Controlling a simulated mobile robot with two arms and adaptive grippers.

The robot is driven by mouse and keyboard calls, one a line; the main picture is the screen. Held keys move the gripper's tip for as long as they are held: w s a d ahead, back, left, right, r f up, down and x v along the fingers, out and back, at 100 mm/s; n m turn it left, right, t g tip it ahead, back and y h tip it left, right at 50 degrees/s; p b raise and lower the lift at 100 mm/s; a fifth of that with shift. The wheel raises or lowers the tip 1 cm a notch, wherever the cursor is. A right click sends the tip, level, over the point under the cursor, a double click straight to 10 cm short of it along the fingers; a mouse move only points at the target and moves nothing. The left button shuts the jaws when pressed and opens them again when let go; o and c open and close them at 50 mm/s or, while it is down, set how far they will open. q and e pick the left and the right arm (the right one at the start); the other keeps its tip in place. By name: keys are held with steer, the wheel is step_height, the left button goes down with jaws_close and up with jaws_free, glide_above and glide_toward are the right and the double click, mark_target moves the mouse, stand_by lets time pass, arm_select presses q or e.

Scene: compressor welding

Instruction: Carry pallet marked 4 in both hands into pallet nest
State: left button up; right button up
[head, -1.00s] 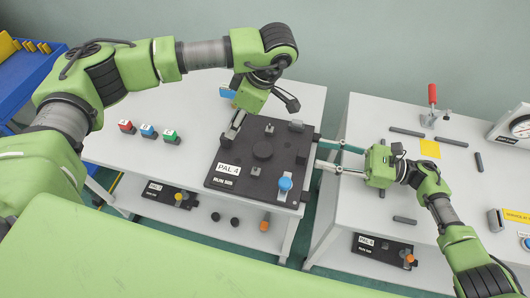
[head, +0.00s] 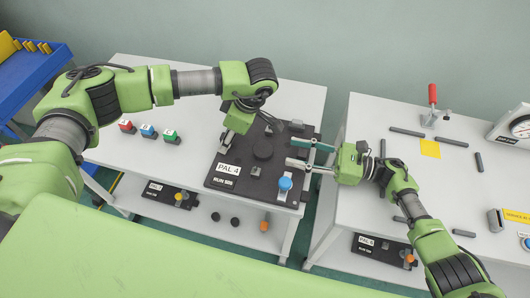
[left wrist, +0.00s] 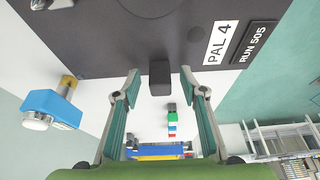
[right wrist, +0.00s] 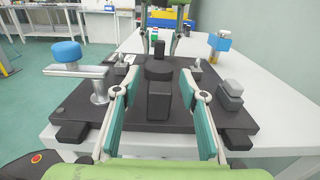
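The black pallet marked PAL 4 (head: 247,187) lies flat on the left table, with a blue knob and a round black boss on top. My left gripper (head: 226,138) is at its left edge; in the left wrist view its open fingers (left wrist: 160,83) straddle the line of a black grip block (left wrist: 160,76), with gaps on both sides. My right gripper (head: 292,152) is over the right edge; in the right wrist view its open fingers (right wrist: 160,82) flank another black block (right wrist: 159,102) without visible contact. Dark bars (head: 407,132) on the right table outline what looks like the nest.
A gap separates the tables. Small red, blue and green blocks (head: 148,131) stand left of the pallet. Other pallets (head: 383,249) sit on lower shelves.

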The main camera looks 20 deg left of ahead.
arm_select(q)
jaws_close()
arm_select(e)
jaws_close()
